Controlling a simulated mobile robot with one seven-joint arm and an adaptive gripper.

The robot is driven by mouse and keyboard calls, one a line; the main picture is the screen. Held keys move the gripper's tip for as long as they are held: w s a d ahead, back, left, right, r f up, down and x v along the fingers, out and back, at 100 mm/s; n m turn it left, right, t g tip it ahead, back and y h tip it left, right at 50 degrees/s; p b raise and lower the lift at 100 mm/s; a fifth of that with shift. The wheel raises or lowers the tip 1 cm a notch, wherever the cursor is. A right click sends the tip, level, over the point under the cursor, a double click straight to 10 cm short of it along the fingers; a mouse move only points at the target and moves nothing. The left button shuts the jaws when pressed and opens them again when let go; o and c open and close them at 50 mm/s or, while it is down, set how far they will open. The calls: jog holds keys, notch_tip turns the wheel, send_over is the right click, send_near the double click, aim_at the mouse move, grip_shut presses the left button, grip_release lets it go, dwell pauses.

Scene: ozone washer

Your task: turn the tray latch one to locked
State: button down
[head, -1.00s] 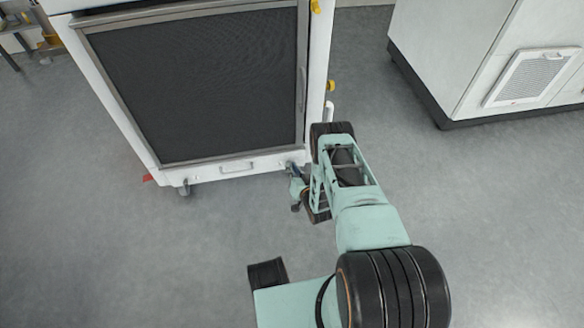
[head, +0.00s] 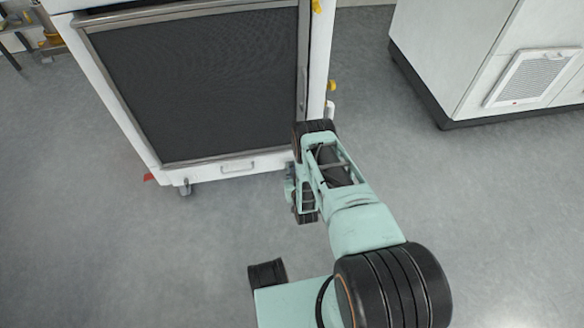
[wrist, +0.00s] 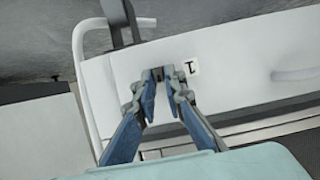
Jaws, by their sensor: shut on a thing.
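In the wrist view, tray latch one is a small dark grey piece (wrist: 157,73) on the white front panel (wrist: 225,60), beside a square label with a black mark like a "1" (wrist: 190,68). My gripper (wrist: 160,90) has its blue fingers closed together on the latch, and the fingertips hide much of it. Its exact turn angle is hard to tell. In the head view, my wrist (head: 315,165) stands at the lower right corner of the washer (head: 205,172) and hides the latch and most of the gripper.
A white bent bar (wrist: 80,75) stands left of the gripper. The washer's dark door (head: 200,85) is above. A white cabinet (head: 450,50) stands at right; grey floor between is clear.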

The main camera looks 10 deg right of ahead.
jog(key=shift+w, duration=0.2)
jog(key=c, duration=2)
grip_release()
jog(key=shift+s, duration=0.1)
